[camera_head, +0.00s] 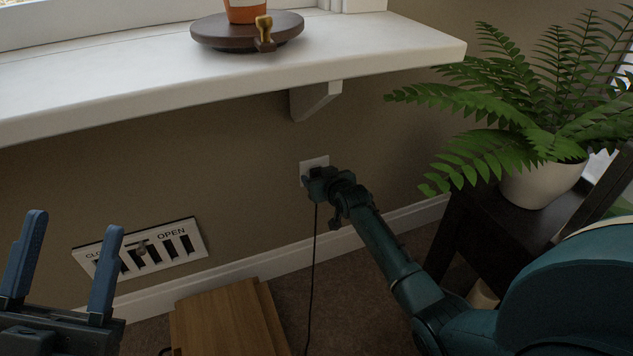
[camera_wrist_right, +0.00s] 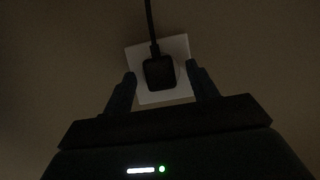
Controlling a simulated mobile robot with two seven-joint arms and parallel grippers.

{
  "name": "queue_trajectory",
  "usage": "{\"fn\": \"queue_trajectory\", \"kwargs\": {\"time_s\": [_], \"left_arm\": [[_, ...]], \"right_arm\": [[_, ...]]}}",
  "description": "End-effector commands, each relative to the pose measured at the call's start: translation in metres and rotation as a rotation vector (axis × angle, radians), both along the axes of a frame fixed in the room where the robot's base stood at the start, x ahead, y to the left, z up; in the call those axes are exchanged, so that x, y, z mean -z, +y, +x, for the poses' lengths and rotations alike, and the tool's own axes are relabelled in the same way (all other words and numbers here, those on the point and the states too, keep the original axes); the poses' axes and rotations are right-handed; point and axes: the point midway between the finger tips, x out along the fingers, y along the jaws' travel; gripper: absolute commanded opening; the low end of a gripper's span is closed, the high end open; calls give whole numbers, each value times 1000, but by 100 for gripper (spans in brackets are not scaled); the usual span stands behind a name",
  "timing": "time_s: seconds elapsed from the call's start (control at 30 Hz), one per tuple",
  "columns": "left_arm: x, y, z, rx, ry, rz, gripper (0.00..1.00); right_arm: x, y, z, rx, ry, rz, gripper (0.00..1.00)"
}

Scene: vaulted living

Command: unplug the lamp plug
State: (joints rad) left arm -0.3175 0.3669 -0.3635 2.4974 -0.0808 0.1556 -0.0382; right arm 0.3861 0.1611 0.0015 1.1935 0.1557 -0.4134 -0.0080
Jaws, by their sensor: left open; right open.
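A white wall outlet (camera_head: 312,163) is set in the beige wall below the window sill. In the right wrist view the black lamp plug (camera_wrist_right: 158,72) sits in the white outlet plate (camera_wrist_right: 178,46). Its black cord (camera_head: 313,262) hangs down the wall. My right gripper (camera_wrist_right: 162,82) is open, with one finger on each side of the plug and gaps showing between. In the head view my right gripper (camera_head: 312,178) covers most of the plug and part of the outlet. My left gripper (camera_head: 72,262) is open and empty at the lower left, away from the outlet.
A white sill (camera_head: 380,50) juts out above, with a bracket (camera_head: 316,100). A fern in a white pot (camera_head: 540,184) stands on a dark stand at the right. A floor-level vent (camera_head: 190,243) and a wooden box (camera_head: 228,322) are at the lower left.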

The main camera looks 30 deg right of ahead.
Motion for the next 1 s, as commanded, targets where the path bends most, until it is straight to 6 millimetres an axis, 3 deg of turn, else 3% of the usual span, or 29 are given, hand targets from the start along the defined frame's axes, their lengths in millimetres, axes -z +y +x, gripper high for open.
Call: {"fn": "queue_trajectory", "kwargs": {"time_s": [1.0], "left_arm": [[-8, 0, 0, 1, -17, 2, 52]], "right_arm": [[0, 0, 1, 0, 0, 0, 58]]}}
